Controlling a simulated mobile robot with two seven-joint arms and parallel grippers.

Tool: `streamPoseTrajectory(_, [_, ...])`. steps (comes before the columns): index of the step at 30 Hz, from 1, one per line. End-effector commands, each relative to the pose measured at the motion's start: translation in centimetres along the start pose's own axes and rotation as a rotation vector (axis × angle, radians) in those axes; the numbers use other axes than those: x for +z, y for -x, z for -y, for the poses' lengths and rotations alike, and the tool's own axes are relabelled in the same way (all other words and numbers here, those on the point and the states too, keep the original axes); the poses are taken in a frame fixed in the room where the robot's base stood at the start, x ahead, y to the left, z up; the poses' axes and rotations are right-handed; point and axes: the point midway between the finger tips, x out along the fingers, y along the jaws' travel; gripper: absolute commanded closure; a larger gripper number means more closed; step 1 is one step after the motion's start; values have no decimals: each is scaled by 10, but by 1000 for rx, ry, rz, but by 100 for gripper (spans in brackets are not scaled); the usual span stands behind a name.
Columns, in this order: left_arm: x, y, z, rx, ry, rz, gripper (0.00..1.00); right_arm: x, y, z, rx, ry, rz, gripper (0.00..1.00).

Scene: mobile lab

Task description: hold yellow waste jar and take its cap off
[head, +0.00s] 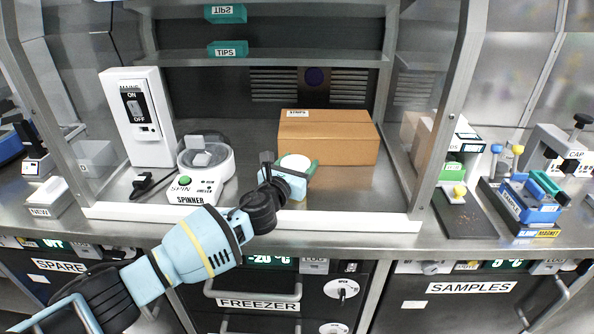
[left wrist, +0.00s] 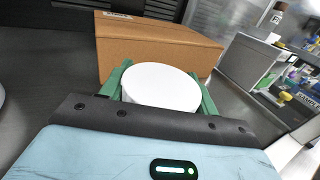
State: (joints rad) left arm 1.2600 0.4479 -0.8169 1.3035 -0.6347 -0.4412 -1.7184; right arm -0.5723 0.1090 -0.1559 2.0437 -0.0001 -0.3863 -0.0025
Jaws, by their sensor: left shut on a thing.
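My left gripper (head: 293,171) reaches in from the front left and is shut on the jar, below the cap. In the left wrist view the white cap (left wrist: 160,87) is on top, between the green fingers of my left gripper (left wrist: 160,96). Most of the jar's body is hidden by the gripper. My right gripper is not in view.
The cardboard box (head: 328,138) is close behind the jar. A spinner (head: 207,160) and a white switch box (head: 139,117) stand to the left. The cabinet's metal frame (head: 446,120) rises on the right, with a sample rack (head: 530,205) beyond it. The cabinet floor right of the jar is clear.

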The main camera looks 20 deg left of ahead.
Motion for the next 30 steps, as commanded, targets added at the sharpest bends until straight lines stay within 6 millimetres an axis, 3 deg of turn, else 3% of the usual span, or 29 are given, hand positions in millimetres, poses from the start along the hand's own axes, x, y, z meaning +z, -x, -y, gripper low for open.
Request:
streamPoseTrajectory(5, [14,0,0,-1,-1,5,67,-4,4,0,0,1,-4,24])
streamPoseTrajectory(11, [44,0,0,-1,-2,7,67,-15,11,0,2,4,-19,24])
streamPoseTrajectory(30, [48,124,52,-1,-1,2,67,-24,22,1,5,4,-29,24])
